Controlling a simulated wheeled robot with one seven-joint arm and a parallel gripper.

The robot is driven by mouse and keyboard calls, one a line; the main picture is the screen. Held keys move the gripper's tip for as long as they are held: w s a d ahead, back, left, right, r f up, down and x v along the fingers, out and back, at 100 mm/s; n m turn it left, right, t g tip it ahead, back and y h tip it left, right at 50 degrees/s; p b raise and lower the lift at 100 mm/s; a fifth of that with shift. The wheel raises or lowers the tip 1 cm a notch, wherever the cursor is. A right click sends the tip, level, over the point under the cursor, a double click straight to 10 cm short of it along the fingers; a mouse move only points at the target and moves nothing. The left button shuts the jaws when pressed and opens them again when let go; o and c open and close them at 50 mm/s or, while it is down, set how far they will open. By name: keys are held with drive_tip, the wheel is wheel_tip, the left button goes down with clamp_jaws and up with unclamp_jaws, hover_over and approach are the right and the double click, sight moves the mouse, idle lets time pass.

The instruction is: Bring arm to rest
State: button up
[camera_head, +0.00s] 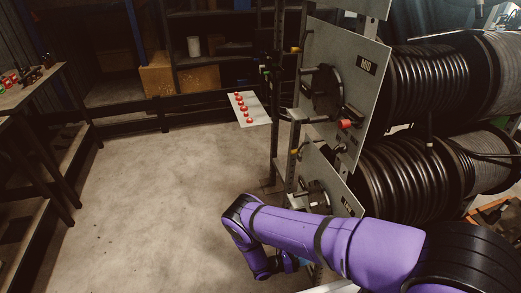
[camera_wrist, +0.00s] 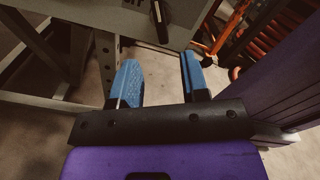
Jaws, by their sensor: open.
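My purple arm reaches in from the lower right of the head view and bends down at its left end. My gripper shows in the wrist view (camera_wrist: 161,85) with two blue fingers set well apart and nothing between them. In the head view only a small blue part of the gripper (camera_head: 288,262) shows low, below the arm. The gripper is beside the lower part of the hose rack's metal frame (camera_wrist: 106,60).
Hose reels (camera_head: 430,85) with grey plates stand on the right, close to my arm. A panel with red buttons (camera_head: 248,108) juts from the rack. A workbench (camera_head: 30,88) is at left and shelves (camera_head: 215,50) are behind. The concrete floor (camera_head: 150,200) between is clear.

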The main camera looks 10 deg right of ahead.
drive_tip(key=w+a+r+m+g+y, duration=0.2)
drive_tip(key=w+r+m, duration=0.15)
drive_tip(key=r, duration=0.45)
drive_tip(key=w+a+r+m+g+y, duration=0.1)
drive_tip(key=w+a+r+m, duration=0.1)
drive_tip(key=w+r, duration=0.45)
drive_tip(key=w+a+r+m+g+y, duration=0.2)
drive_tip(key=w+r+m, duration=0.1)
drive_tip(key=r, duration=0.7)
wheel_tip(320, 180, up, 27)
drive_tip(key=w+m+y, duration=0.1)
drive_tip(key=m+y, duration=0.5)
drive_tip(key=s+d+r+m+t+y, duration=0.25)
drive_tip(key=s+r, duration=0.35)
drive_tip(key=r, duration=0.5)
drive_tip(key=s+d+r+m+t+y, duration=0.25)
drive_tip(key=s+r, duration=0.45)
drive_tip(key=r, duration=0.4)
drive_tip(key=s+r+m+t+y, duration=0.1)
drive_tip(key=s+r+m+t, duration=0.1)
drive_tip(key=s, duration=0.7)
drive_tip(key=s+r+m+t+y, duration=0.1)
drive_tip(key=s+r, duration=0.4)
drive_tip(key=s, duration=0.5)
drive_tip(key=shift+s+d+m+t, duration=0.15)
drive_tip(key=shift+d+m+t, duration=0.15)
drive_tip(key=shift+m+t, duration=0.65)
